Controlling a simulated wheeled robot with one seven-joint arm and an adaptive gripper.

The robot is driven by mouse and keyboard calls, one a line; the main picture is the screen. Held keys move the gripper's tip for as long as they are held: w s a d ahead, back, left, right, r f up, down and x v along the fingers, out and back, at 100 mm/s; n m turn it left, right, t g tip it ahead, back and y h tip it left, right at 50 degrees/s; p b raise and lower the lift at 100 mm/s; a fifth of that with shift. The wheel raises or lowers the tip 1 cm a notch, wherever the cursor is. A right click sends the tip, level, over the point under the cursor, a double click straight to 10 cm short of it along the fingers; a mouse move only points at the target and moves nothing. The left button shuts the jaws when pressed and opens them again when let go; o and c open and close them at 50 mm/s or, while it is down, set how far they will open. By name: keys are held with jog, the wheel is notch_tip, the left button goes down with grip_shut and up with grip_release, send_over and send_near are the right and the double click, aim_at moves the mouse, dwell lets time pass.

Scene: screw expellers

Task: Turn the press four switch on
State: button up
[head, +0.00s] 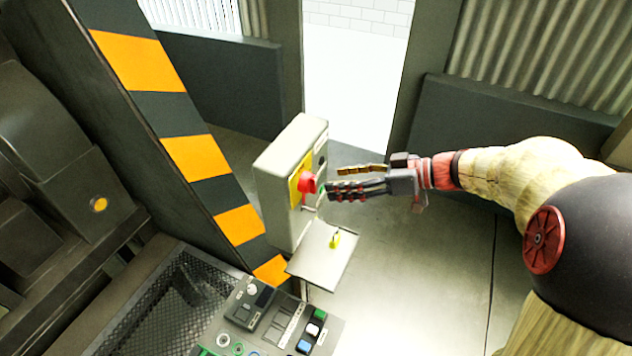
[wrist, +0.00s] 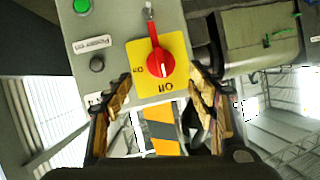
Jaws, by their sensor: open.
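The red rotary switch (head: 307,183) sits on a yellow plate on the right-hand face of a grey switch box (head: 277,190). In the wrist view the red switch (wrist: 160,66) has its long handle toward the top of the picture. The yellow plate (wrist: 136,52) reads "On" at lower left and "Off" at the bottom, with the lettering turned over. My gripper (head: 334,178) is open and empty, just right of the switch. In the wrist view its fingertips (wrist: 161,73) lie on either side of the knob, apparently without contact.
A grey flap (head: 318,262) with a yellow padlock (head: 335,240) juts out below the box. A control panel (head: 270,320) stands below. A green button (wrist: 82,6) and a black button (wrist: 97,64) sit beside the switch. A striped post (head: 190,115) stands left; floor to the right is clear.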

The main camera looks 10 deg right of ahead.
aim_at(309, 183)
jog(key=p+x, duration=0.1)
jog(key=x, duration=0.6)
jog(key=shift+a, duration=0.1)
jog(key=shift+c, duration=0.5)
jog(key=c, duration=1)
